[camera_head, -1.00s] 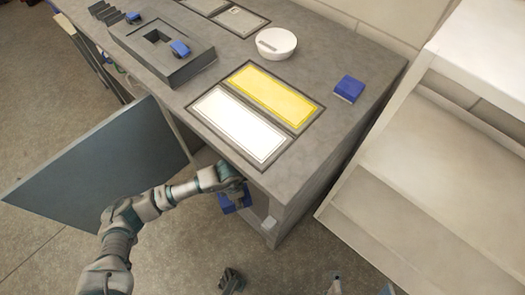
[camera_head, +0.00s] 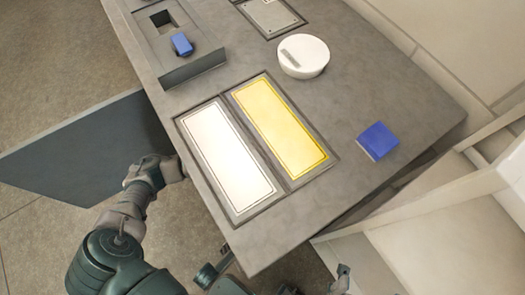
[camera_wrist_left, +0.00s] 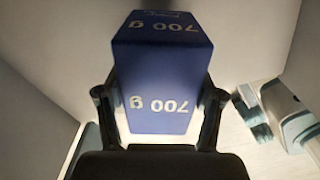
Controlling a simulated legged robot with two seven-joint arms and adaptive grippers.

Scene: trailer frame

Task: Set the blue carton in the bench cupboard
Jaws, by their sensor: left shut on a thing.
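The blue carton (camera_wrist_left: 160,62), marked "700 g", fills the middle of the left wrist view. My left gripper (camera_wrist_left: 158,98) is shut on it, one finger on each side. Pale walls (camera_wrist_left: 35,110) surround it in that view and look like the cupboard's inside. In the head view my left forearm goes in under the bench top, which hides the gripper and the carton. The cupboard door (camera_head: 85,150) is a dark panel standing open at the left. I cannot tell whether the carton touches the floor. My right gripper is not clearly seen.
The bench top (camera_head: 225,75) carries a white panel (camera_head: 225,160), a yellow panel (camera_head: 278,128), a round white pot (camera_head: 303,56) and another blue box (camera_head: 377,140). A pale shelf unit (camera_head: 425,235) stands at the right. Parts of my body show at the bottom edge.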

